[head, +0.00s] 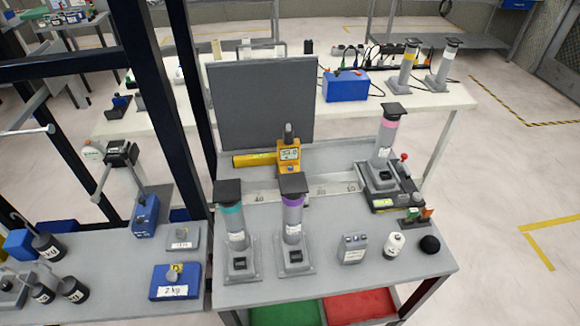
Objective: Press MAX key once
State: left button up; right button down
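No key with a readable MAX label shows in the head view; the lettering is too small. A yellow handheld instrument (288,157) with a small display and a blue spot on its face stands at the back middle of the grey table (330,283). A grey probe sticks up from its top. A yellow bar (254,160) lies at its left. A small grey box (352,248) with small dark round details on top sits at the front right of the table. Neither of my grippers is in view.
Teal-banded (232,225) and purple-banded (293,222) columns stand in front of the yellow instrument. A pink-banded column (387,137) stands on a base at right. A white bottle (395,245) and black ball (430,244) are front right. A grey panel (262,100) rises behind.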

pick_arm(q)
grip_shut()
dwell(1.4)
